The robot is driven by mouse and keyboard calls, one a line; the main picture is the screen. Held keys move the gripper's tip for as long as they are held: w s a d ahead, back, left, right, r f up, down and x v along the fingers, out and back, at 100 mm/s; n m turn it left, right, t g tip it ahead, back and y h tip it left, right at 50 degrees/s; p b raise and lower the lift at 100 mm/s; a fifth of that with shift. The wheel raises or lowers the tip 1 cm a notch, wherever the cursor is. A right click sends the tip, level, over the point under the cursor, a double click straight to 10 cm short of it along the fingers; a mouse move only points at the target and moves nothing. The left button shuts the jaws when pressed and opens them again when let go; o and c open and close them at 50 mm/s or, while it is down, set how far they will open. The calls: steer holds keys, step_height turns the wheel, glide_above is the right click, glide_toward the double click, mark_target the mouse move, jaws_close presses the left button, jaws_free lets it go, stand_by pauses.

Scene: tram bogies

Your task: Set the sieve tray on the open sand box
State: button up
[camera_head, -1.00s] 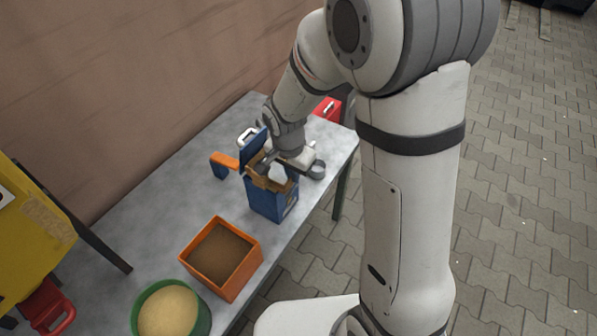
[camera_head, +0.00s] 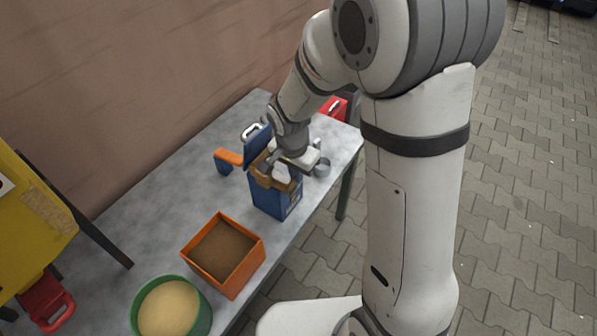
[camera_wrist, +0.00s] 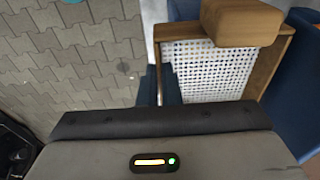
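The blue sand box (camera_head: 268,203) stands on the grey table with its blue lid (camera_head: 256,143) raised at the back. The sieve tray (camera_head: 273,182) shows as brown wood at the top of the box, partly hidden by my gripper. In the wrist view, the sieve tray's white perforated mesh (camera_wrist: 205,72) has a wooden frame and a wooden block across its upper part. Blue box parts show around it. Whether the tray rests fully on the rim is unclear. My gripper (camera_head: 283,165) is right at the tray, over the box.
An orange box (camera_head: 256,262) of brown material and a green tub (camera_head: 204,317) of sand stand nearer on the table. An orange-and-blue item (camera_head: 228,159) lies left of the lid.

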steer(key=o, duration=0.5)
steer(key=r, duration=0.7)
steer(key=shift+s+a+r+p, duration=0.3)
steer(key=shift+s+r+p, duration=0.05)
steer(key=shift+s+r, duration=0.05)
steer(key=s+d+r+n+t+p, duration=0.1)
steer(key=s+d+r+n+p, duration=0.3)
steer(key=s+d+r+n, duration=0.3)
steer(key=s+d+r, duration=0.5)
steer(key=s, duration=0.2)
steer(key=shift+s+r+n+y, duration=0.25)
steer(key=shift+s+n+y, duration=0.05)
steer(key=shift+y, duration=0.1)
